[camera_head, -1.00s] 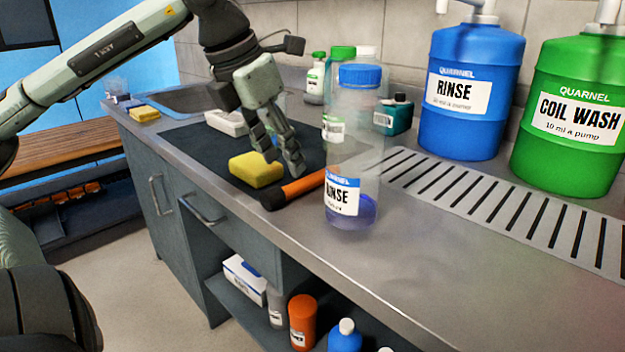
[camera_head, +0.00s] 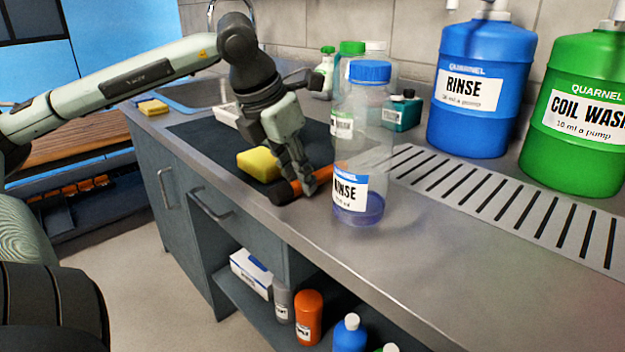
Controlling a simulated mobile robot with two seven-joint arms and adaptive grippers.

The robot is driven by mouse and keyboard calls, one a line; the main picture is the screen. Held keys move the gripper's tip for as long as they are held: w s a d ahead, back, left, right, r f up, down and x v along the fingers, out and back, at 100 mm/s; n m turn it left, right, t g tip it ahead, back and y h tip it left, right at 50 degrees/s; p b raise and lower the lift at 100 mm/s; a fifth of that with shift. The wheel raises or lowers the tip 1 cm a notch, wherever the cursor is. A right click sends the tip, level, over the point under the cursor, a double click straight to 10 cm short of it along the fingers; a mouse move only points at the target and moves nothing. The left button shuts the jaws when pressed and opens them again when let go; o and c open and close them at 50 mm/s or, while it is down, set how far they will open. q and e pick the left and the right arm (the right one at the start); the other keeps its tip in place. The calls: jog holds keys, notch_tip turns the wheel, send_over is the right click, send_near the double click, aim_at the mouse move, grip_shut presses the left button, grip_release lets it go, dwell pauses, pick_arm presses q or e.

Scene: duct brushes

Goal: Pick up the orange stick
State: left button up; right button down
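The orange stick (camera_head: 297,187) lies on the counter, partly on the dark mat, with its black end towards the front edge. The clear RINSE bottle (camera_head: 351,192), with a blue cap and a little blue liquid, stands to its right. My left gripper (camera_head: 300,184) points down at the stick, close to its black end. Its fingers look apart, with one finger in front of the stick and hiding part of it. Whether they touch the stick is unclear. My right gripper is not in view.
A yellow sponge (camera_head: 258,164) lies just left of the gripper. Blue RINSE (camera_head: 470,125) and green COIL WASH (camera_head: 580,150) pump jugs stand behind a slotted drain (camera_head: 500,195). A small teal bottle (camera_head: 402,112) stands behind the clear one. The front right counter is clear.

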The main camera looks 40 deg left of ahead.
pick_arm(q)
grip_shut()
jog(key=shift+r, duration=0.1)
